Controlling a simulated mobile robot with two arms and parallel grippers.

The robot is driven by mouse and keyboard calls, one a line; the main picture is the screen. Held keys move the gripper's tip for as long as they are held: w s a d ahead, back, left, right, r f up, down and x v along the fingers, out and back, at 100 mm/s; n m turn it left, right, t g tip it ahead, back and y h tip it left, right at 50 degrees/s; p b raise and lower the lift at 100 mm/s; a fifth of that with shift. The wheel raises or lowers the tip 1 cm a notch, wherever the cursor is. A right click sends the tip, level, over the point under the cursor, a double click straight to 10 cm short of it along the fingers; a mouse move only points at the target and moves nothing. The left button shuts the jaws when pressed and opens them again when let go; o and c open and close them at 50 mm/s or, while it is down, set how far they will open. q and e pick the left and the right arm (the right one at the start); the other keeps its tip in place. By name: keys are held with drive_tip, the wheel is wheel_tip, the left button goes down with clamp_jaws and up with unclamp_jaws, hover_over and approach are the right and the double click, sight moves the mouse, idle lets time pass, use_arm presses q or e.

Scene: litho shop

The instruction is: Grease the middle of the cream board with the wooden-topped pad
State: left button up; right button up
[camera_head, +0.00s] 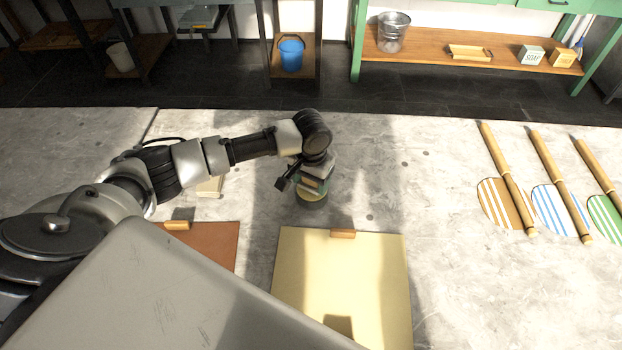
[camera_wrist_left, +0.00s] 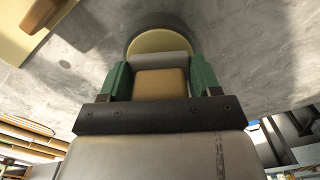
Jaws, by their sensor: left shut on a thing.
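The cream board (camera_head: 340,265) lies flat on the table in front of me, with a small wooden block at its far edge; my own grey body hides part of its near end. My left gripper (camera_head: 311,184) is beyond that far edge, shut on the tan wooden top of the pad, which shows between the green fingers in the left wrist view (camera_wrist_left: 161,83). A round piece with a pale top and dark rim (camera_wrist_left: 160,40) is directly below the grip; I cannot tell whether it is the pad's base or a separate dish. My right gripper is not in view.
A reddish-brown board (camera_head: 222,238) lies left of the cream one, and a small pale block (camera_head: 210,187) behind it. Several wooden rods, one of them here (camera_head: 508,180), with striped pieces lie at the right. The grey table (camera_head: 440,200) between is clear.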

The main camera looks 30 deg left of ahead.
use_arm(q)
drive_tip(key=shift+f, duration=0.5)
idle(0.8)
wheel_tip(320, 180, up, 7)
drive_tip(key=p, duration=0.8)
drive_tip(key=shift+r+p, duration=0.1)
drive_tip(key=shift+p, duration=0.25)
idle(0.6)
drive_tip(key=shift+d+r, duration=0.2)
drive_tip(key=shift+r, duration=0.05)
drive_tip(key=s+d+r+b, duration=0.3)
drive_tip(key=s+d+r, duration=0.2)
drive_tip(key=s+r, duration=0.7)
drive_tip(key=shift+s+d+r, duration=0.2)
drive_tip(key=shift+s+r, duration=0.15)
